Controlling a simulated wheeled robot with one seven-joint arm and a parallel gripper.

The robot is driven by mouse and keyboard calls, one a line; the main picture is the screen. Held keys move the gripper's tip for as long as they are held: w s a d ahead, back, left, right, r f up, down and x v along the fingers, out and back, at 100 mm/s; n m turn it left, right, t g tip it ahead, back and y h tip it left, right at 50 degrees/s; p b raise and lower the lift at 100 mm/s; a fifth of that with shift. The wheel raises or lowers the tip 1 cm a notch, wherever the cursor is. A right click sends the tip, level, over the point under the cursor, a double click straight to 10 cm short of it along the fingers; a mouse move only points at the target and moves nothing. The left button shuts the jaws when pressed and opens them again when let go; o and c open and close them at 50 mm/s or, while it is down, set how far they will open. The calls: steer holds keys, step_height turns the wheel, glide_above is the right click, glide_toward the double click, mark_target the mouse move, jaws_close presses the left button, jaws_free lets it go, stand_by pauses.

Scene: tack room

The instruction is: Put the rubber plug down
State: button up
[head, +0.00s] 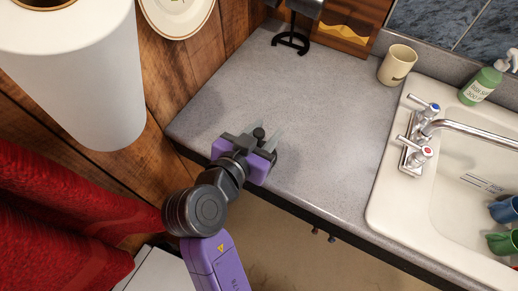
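My gripper (263,134) is over the grey countertop (310,115), close to its front left edge. Its two pale fingertips are apart and point away toward the wall. A small dark knob-shaped thing, which looks like the rubber plug (259,132), shows between the fingers. The gripper body hides its lower part. I cannot tell whether the fingers press on it, or whether it touches the countertop.
A white sink (380,205) with a tap (421,140) is at the right. A beige mug (397,65) and a green soap bottle (483,82) stand near the back. A black stand (291,42) is at the back left. A paper roll (75,75) hangs left. The middle countertop is clear.

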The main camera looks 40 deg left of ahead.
jaws_close()
